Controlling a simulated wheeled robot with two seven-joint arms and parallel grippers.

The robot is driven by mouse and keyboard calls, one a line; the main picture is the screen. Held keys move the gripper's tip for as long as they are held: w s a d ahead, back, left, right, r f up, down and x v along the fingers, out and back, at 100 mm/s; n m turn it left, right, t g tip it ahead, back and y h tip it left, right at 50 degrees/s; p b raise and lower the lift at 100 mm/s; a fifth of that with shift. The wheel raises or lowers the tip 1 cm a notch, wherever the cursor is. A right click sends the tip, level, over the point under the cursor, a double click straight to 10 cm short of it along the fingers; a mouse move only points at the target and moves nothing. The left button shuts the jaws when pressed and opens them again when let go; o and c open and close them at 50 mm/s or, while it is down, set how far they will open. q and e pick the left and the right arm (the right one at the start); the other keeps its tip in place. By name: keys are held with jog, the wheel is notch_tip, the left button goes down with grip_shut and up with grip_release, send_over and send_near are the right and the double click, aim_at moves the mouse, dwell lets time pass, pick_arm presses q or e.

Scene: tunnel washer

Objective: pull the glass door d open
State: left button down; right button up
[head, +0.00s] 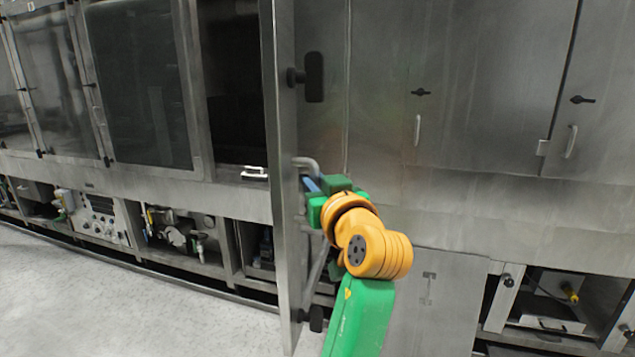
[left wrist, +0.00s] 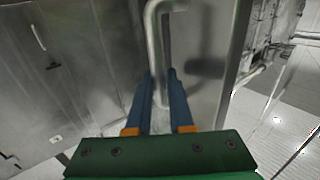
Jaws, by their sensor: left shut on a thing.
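The glass door d (head: 286,130) stands swung out from the washer front. In the head view I see it nearly edge-on, so its glass hardly shows. Its bent metal handle (head: 307,163) sticks out to the right. My left gripper (head: 309,184) is at this handle, on the right side of the door. In the left wrist view the handle (left wrist: 154,35) runs down between the two blue fingers of my left gripper (left wrist: 162,78), which is shut on it. The door panel (left wrist: 208,45) fills the area just behind and right of the handle. My right gripper is not in view.
A dark opening (head: 236,125) shows left of the door. Other glass doors (head: 145,85) stand further left, and steel panels with handles (head: 480,75) lie to the right. Open lower bays (head: 185,235) hold equipment. The pale floor (head: 110,300) in front is clear.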

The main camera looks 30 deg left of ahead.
pick_arm(q)
jog(key=shift+a+r, duration=0.15)
jog(key=shift+r, duration=0.1)
jog(key=c, duration=1.1)
grip_release()
jog(key=o, duration=0.3)
jog(key=shift+f, duration=0.1)
jog(key=shift+w+f, duration=0.1)
jog(key=shift+w, duration=0.1)
jog(key=shift+f, duration=0.1)
